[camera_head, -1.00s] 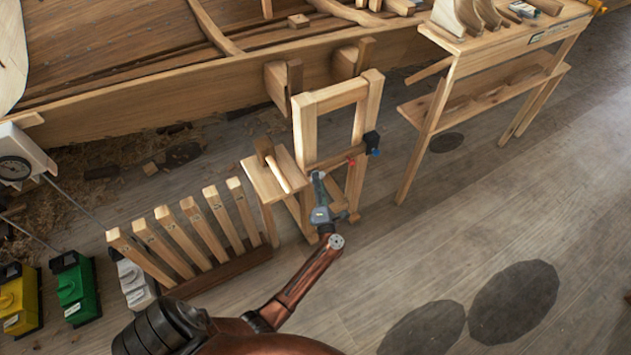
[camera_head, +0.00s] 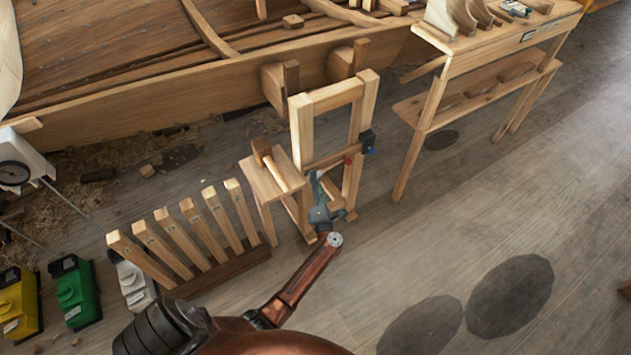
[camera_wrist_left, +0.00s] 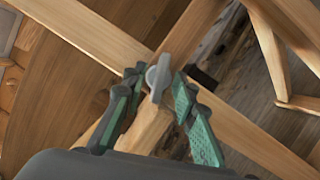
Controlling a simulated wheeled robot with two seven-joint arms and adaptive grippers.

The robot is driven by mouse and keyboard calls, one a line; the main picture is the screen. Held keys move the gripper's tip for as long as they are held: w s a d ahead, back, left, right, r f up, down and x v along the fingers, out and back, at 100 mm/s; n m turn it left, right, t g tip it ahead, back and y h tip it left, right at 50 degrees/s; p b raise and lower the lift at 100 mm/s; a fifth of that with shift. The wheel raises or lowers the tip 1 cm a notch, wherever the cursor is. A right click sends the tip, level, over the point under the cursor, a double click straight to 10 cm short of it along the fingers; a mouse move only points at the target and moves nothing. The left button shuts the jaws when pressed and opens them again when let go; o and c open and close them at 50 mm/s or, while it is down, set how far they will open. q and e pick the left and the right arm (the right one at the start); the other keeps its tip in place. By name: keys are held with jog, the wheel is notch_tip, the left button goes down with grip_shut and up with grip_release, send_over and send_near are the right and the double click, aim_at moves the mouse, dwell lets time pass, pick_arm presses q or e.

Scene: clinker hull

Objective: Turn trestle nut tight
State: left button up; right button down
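The grey trestle nut (camera_wrist_left: 158,78), with a wing-like shape, sits on the wooden trestle in the left wrist view. My left gripper (camera_wrist_left: 157,82) has its green-padded fingers on either side of it, tips very close to the nut. I cannot tell whether they touch it. In the head view my left gripper (camera_head: 318,188) is low at the near side of the upright trestle frame (camera_head: 325,96), below its crossbar. The nut is not distinguishable there. A small red part and a dark clamp-like block (camera_head: 367,142) show on the frame. My right gripper is not in view.
A stool with a mallet (camera_head: 270,160) stands just left of the trestle. A slatted rack (camera_head: 215,275) stands nearer left. The hull (camera_head: 200,85) lies behind, and a workbench (camera_head: 440,90) stands right.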

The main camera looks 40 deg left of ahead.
pick_arm(q)
jog(key=v, duration=0.7)
jog(key=shift+s+d+f, duration=0.1)
jog(key=shift+s+d, duration=0.05)
